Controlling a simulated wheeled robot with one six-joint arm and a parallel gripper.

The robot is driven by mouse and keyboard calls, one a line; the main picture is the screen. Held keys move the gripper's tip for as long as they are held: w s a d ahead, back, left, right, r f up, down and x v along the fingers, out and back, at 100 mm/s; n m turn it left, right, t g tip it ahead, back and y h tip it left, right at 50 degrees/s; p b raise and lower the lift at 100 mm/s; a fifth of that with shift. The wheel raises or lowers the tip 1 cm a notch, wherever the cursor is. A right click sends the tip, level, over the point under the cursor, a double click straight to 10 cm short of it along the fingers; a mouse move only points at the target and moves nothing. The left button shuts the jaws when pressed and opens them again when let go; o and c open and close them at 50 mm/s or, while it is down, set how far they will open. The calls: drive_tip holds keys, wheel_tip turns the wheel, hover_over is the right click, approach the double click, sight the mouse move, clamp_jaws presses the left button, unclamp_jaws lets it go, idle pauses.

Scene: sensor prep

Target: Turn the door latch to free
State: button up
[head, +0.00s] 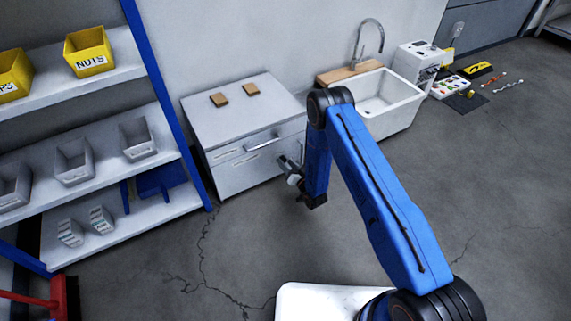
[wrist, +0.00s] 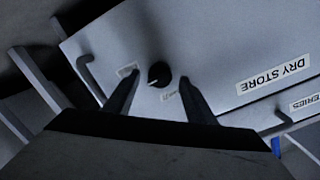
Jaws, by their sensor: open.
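The door latch is a round dark knob (wrist: 159,72) on the pale front of a cabinet (head: 225,178), in the wrist view. A pale pointer mark on it points down and left in that view. Two small labels flank the knob, one at upper left (wrist: 127,70) and one below right (wrist: 171,97); their words are too small to read. My gripper (wrist: 158,78) is open, one finger on each side of the knob. I cannot tell whether the fingers touch it. In the head view my gripper (head: 290,172) is at the cabinet front and the knob is not visible.
A bar handle (head: 263,144) is on the cabinet front; a "DRY STORE" label (wrist: 274,74) reads upside down in the wrist view. Shelving with bins (head: 75,165) stands left. A sink (head: 385,100) stands right. The floor (head: 480,180) is open at right.

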drive_tip(key=v, duration=1.6)
drive_tip(key=shift+s+d, duration=0.1)
